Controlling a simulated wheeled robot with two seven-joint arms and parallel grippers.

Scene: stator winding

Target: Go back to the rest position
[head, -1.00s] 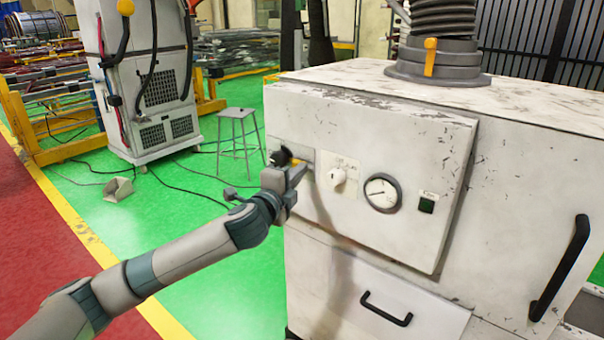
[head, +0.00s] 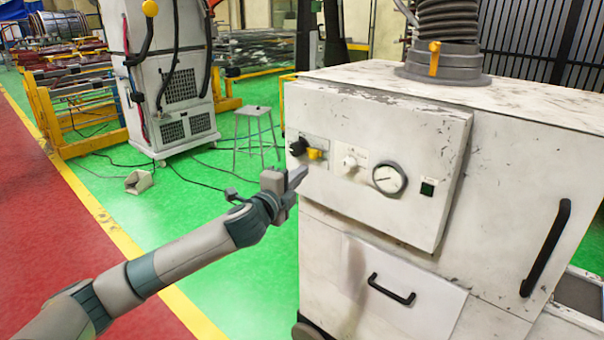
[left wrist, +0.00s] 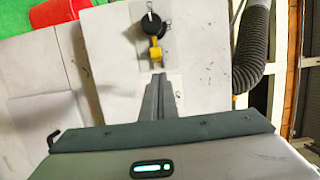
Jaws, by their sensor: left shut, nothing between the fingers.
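My left gripper (head: 298,178) is shut and empty, just in front of the left part of the white cabinet's control panel (head: 372,140). In the left wrist view its closed fingers (left wrist: 159,80) point toward a black rotary knob (left wrist: 151,24) with a yellow part (left wrist: 156,50) below it. The same black knob (head: 298,146) and yellow part (head: 315,154) show uncovered in the head view, above the fingertips. The fingers look apart from them. My right gripper is not in view.
The panel also has a white knob (head: 350,163), a round gauge (head: 389,178) and a green switch (head: 428,188). The cabinet has black handles (head: 391,290). A grey stool (head: 254,130) stands behind on the green floor. The floor left of the cabinet (head: 225,285) is open.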

